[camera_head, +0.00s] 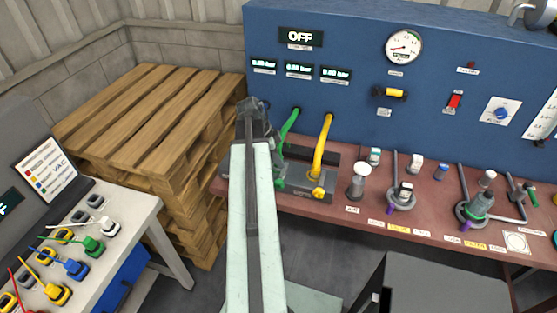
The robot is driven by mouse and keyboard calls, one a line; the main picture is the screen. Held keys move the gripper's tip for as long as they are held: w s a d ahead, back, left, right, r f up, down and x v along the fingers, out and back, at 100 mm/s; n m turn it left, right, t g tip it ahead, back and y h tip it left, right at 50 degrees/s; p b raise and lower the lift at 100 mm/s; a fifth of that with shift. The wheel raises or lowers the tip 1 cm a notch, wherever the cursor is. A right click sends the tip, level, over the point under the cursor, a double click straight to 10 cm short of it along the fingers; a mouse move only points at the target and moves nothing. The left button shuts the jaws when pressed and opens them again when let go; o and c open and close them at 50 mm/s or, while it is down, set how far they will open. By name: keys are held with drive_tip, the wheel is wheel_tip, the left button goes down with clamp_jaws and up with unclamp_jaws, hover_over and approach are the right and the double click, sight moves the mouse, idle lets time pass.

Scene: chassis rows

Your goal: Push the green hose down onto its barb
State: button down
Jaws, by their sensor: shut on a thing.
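The green hose (289,124) comes out of the blue panel and curves down behind my arm. Its lower part is largely hidden. A green piece (280,183) shows lower down, at the left end of the dark block (312,184) on the bench. That the hose's end is seated on its barb cannot be seen. My gripper (277,150) is at the hose just above the block, shut on it, with its fingertips mostly hidden by my arm.
A yellow hose (323,147) stands close right of the green one and runs to a yellow fitting (318,193). The bench (340,212) carries valves and fittings to the right. Wooden pallets (150,125) stand at left. A side table (140,210) holds coloured plugs.

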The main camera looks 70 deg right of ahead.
drive_tip(key=shift+f, duration=0.35)
drive_tip(key=c, duration=1)
unclamp_jaws()
drive_tip(key=shift+r, duration=0.1)
drive_tip(key=p+v, duration=0.6)
drive_tip(key=v, duration=0.1)
drive_tip(key=shift+w+r+p, duration=0.15)
drive_tip(key=shift+r+p, duration=0.1)
drive_tip(key=shift+p, duration=0.1)
drive_tip(key=shift+w+a, duration=0.1)
drive_tip(key=shift+a, duration=0.05)
